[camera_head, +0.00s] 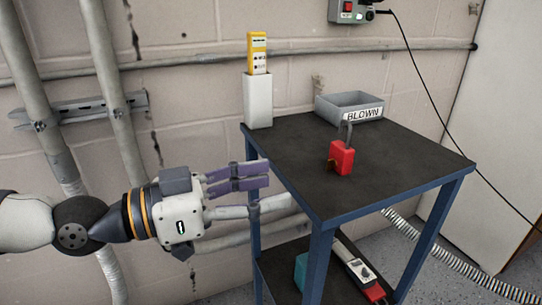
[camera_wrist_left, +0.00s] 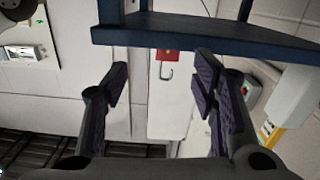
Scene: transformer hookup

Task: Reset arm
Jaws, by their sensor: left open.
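My left arm comes in from the left in the head view, and its left gripper (camera_head: 262,187) is beside the left side of the table (camera_head: 290,180), below the tabletop's level in the picture. Its purple-padded fingers point right and hold nothing. In the left wrist view the left gripper (camera_wrist_left: 160,85) shows its two finger pairs wide apart with nothing between them. The blue table edge (camera_wrist_left: 230,40) crosses above them in that view. My right gripper is in neither view.
On the table stand a white holder (camera_head: 258,103) with a yellow device (camera_head: 257,54), a red padlock-like block (camera_head: 342,157) and a grey bin (camera_head: 350,104) labelled BLOWN. A tool (camera_head: 357,266) lies on the lower shelf. Pipes (camera_head: 112,90) run along the wall.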

